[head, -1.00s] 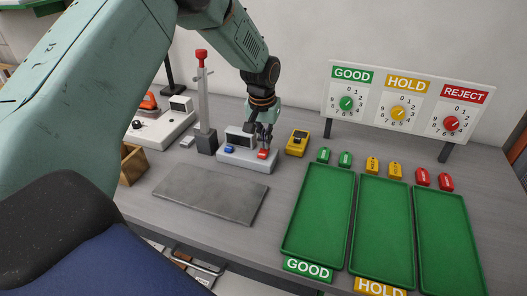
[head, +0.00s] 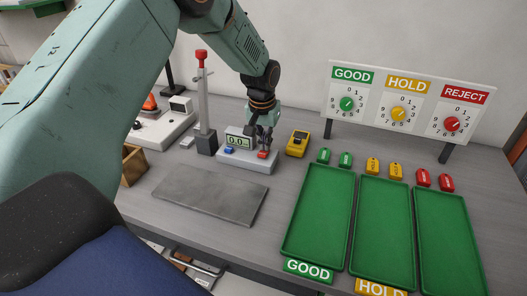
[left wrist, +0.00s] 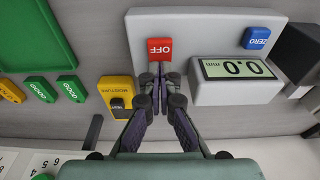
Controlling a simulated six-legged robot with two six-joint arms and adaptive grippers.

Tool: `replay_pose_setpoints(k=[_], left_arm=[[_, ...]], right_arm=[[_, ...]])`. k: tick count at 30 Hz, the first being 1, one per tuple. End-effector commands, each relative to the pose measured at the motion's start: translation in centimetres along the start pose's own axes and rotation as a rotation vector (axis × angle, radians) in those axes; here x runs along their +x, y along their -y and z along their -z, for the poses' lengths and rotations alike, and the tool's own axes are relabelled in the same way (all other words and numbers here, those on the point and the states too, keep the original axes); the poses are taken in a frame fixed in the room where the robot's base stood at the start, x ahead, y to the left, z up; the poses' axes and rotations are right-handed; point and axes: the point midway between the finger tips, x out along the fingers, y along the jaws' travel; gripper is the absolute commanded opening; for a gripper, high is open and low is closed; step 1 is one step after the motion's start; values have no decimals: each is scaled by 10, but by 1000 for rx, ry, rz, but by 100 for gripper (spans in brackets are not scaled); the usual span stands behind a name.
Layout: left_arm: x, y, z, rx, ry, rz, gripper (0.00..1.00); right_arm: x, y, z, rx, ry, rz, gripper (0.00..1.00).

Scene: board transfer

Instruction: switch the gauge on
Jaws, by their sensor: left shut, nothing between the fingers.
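The gauge (head: 243,160) is a light grey box with a small display (head: 238,142), a blue button (head: 229,150) and a red button (head: 263,154). The display is lit and reads 0.0, also in the left wrist view (left wrist: 238,68). There the red button (left wrist: 159,48) is marked OFF and the blue one (left wrist: 256,38) ZERO. My left gripper (head: 266,143) is shut and empty, with its fingertips just by the red button. In the left wrist view the fingertips (left wrist: 160,72) lie beside the button's edge; I cannot tell whether they touch it. My right gripper is not in view.
A yellow moisture meter (head: 298,143) stands close right of the gauge. A post with a red top (head: 202,95) stands to its left. A grey plate (head: 211,194) lies in front. Green trays (head: 318,212) and a dial board (head: 408,100) are at the right.

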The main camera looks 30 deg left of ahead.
Motion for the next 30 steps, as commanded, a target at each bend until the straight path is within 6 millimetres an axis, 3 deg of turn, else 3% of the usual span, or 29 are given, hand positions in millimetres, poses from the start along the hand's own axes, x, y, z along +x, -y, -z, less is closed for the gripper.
replay_pose_setpoints(k=[30], left_arm=[[-68,0,9,0,3,0,0]], right_arm=[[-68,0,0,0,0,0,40]])
